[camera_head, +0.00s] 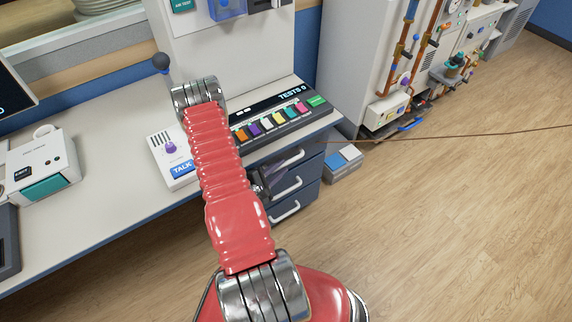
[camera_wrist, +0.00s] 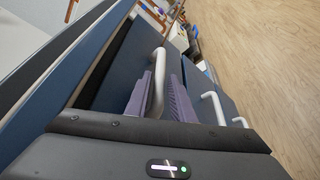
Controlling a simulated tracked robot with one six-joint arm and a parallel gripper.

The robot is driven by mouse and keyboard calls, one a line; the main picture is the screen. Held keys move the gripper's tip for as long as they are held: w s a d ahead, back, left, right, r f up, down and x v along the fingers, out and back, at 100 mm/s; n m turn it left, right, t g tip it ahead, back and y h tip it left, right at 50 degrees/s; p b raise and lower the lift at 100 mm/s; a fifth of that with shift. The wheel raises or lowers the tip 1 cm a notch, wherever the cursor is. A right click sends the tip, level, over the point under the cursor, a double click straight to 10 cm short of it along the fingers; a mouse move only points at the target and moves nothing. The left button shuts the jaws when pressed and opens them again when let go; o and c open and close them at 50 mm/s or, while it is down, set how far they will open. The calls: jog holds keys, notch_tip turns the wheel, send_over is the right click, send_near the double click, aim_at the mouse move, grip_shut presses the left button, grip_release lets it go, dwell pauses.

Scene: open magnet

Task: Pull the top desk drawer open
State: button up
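The desk drawers stand in a stack under the right end of the desk, dark blue with white bar handles. The top drawer (camera_wrist: 128,62) shows in the wrist view with its white handle (camera_wrist: 158,78). My gripper (camera_wrist: 160,84) has its two purple-padded fingers on either side of this handle. The left pad is close to or touching it; a small gap shows before the right pad. In the head view, my red arm partly covers the drawers, and the fingers (camera_head: 284,160) show by the top drawer. A narrow brownish strip shows between desk edge and drawer front; I cannot tell if it is an opening.
The second handle (camera_head: 287,187) and third handle (camera_head: 285,212) are below. A desk (camera_head: 95,195) carries a TALK box (camera_head: 172,157) and a coloured-button panel (camera_head: 275,118). A grey-blue box (camera_head: 343,162) stands on the floor right of the drawers.

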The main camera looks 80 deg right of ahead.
aim_at(286, 163)
jog(key=shift+x, duration=2.15)
jog(key=shift+c, duration=0.4)
grip_shut()
